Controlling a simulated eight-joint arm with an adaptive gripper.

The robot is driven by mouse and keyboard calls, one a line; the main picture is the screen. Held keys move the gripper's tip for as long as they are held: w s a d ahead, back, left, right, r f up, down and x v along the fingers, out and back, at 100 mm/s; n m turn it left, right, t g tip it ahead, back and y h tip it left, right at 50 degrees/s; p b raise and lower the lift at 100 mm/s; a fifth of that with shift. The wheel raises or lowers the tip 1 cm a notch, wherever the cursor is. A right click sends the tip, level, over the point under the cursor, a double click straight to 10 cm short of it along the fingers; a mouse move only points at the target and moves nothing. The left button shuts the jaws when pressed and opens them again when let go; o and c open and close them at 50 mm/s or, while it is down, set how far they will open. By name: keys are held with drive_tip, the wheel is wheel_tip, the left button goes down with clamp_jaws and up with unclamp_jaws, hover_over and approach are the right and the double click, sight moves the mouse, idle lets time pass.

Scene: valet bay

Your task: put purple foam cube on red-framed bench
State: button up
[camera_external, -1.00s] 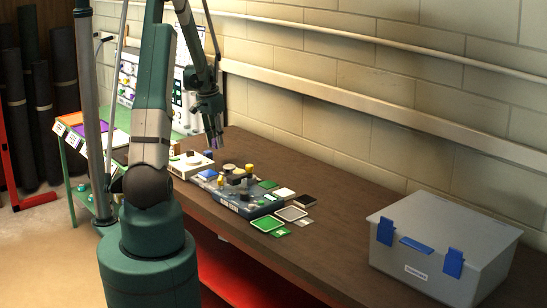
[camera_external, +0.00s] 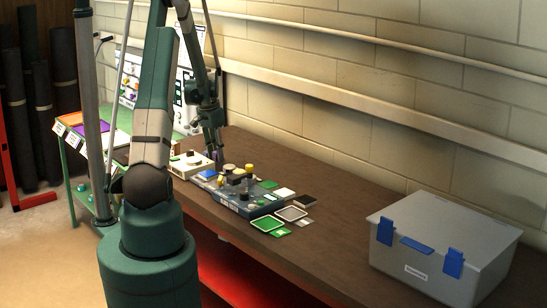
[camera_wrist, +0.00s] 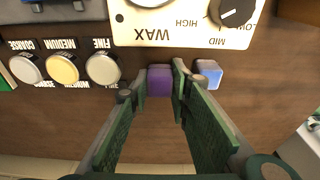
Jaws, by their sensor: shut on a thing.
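The purple foam cube (camera_wrist: 159,81) is between the fingertips of my gripper (camera_wrist: 157,84) in the wrist view, and the gripper is shut on it. In the external view my gripper (camera_external: 216,150) points down at the far part of the brown-topped bench (camera_external: 335,235), with red showing beneath the top. The cube is low over or on the bench top, beside the white WAX panel; I cannot tell whether it touches the wood. In the external view the cube is too small and covered to make out clearly.
A blue cube (camera_wrist: 209,72) sits just right of my right finger. A grey box (camera_external: 440,245) stands at the bench's near end.

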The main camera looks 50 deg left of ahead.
drive_tip(key=shift+f, duration=0.8)
drive_tip(key=shift+f, duration=0.2)
drive_tip(key=o, duration=0.7)
drive_tip(key=shift+r, duration=0.25)
drive_tip(key=shift+s+r, duration=0.3)
drive_tip(key=shift+r, duration=1.65)
drive_tip(key=shift+s+r, duration=0.3)
drive_tip(key=shift+r, duration=1.7)
drive_tip(key=shift+s+r, duration=0.3)
drive_tip(key=shift+r, duration=1.65)
drive_tip(key=shift+d, duration=0.1)
